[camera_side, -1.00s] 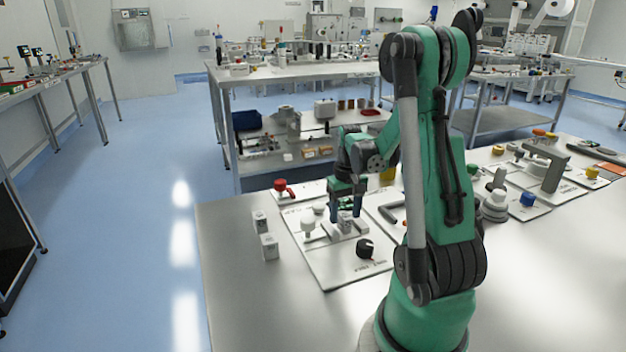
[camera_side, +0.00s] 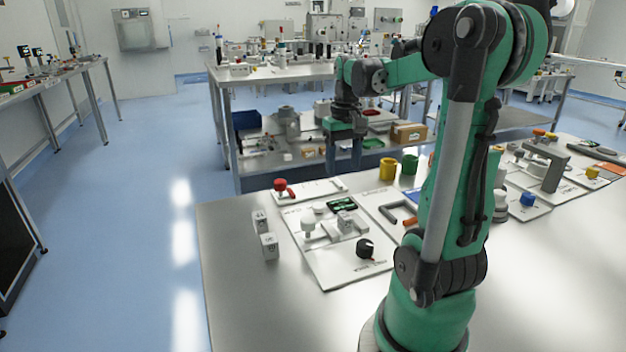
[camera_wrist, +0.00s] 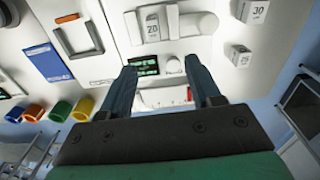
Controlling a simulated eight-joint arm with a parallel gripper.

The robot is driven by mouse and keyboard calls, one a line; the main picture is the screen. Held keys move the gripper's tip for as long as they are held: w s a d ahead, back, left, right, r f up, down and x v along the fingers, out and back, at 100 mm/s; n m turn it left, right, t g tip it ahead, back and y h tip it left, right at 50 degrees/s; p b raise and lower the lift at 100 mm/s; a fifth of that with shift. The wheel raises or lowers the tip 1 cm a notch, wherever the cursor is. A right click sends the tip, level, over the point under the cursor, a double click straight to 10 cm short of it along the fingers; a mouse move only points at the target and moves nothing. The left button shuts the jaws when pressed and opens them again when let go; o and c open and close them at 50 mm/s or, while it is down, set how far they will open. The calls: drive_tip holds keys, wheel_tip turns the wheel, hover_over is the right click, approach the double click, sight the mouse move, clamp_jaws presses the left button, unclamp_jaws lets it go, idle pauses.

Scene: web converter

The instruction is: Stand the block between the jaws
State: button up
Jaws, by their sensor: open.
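A small pale block with dark printed numbers (camera_side: 346,221) sits at the white jaws (camera_side: 330,230) of the fixture on the board. It looks upright, with a jaw part on either side; I cannot tell whether they touch it. In the wrist view, the block (camera_wrist: 152,27) shows its number beside the rounded white part of the fixture (camera_wrist: 202,23). My gripper (camera_side: 343,172) is open and empty, raised clear above and behind the block. In the wrist view, its two fingers (camera_wrist: 160,67) are spread apart with nothing between them.
Two similar numbered blocks (camera_side: 260,221) (camera_side: 269,246) stand on the bare table left of the board. The board also carries a black knob (camera_side: 366,248), a white knob (camera_side: 308,228) and a green display (camera_side: 342,205). A red knob (camera_side: 281,185) and coloured cups (camera_side: 388,169) stand farther back.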

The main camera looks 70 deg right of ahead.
drive_tip(key=w+a+f+n+t, duration=0.1)
drive_tip(key=w+a+n+t, duration=0.2)
drive_tip(key=a, duration=0.9)
drive_tip(key=w+a+n+t, duration=0.4)
drive_tip(key=a+n, duration=0.1)
drive_tip(key=a, duration=0.7)
drive_tip(key=shift+w+a+f+n, duration=0.2)
drive_tip(key=shift+w+f+n, duration=0.1)
drive_tip(key=shift+f, duration=0.1)
